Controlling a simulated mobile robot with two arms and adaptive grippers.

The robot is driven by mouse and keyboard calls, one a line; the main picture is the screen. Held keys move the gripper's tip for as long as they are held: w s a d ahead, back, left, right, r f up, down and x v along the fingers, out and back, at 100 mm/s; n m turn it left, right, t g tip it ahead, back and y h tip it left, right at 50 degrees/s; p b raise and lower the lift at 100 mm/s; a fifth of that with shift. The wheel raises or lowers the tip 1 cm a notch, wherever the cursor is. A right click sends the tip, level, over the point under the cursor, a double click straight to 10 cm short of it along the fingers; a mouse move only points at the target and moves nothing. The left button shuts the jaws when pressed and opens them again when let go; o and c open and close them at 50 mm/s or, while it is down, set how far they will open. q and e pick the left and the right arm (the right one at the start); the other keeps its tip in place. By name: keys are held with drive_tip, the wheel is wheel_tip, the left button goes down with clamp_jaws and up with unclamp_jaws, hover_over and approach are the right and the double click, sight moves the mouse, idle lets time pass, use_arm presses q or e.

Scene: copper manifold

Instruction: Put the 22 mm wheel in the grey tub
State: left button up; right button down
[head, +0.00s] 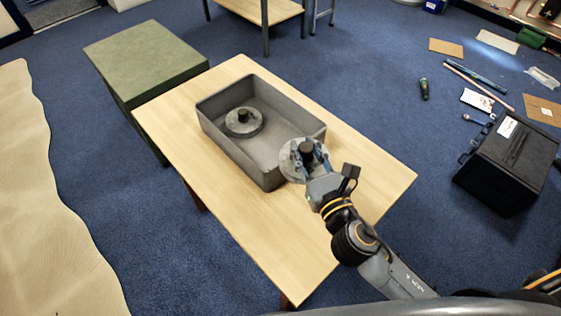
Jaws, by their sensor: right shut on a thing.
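The grey tub (222,139) stands on a light wooden table (370,178). One grey wheel (243,122) with a dark hub lies inside the tub, toward its left end. My right gripper (306,152) is shut on a second grey wheel (290,164) with a dark hub. That wheel overlaps the tub's near right corner in the picture; I cannot tell its exact height above the rim. My gripper fingers hide part of the wheel. No size marking can be read on either wheel. My left gripper is not in view.
A green block (145,55) stands against the table's far left side. A pale wavy-edged surface (45,220) lies at far left. A black case (510,160) and several tools lie on the blue carpet at right. The table's near part is clear.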

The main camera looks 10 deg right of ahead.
wheel_tip(320, 180, down, 12)
drive_tip(key=b, duration=0.6)
drive_tip(key=shift+f+b, duration=0.25)
drive_tip(key=shift+b, duration=0.15)
drive_tip(key=shift+f, duration=0.3)
wheel_tip(320, 180, down, 4)
drive_tip(key=b, duration=0.3)
drive_tip(key=shift+r, duration=0.25)
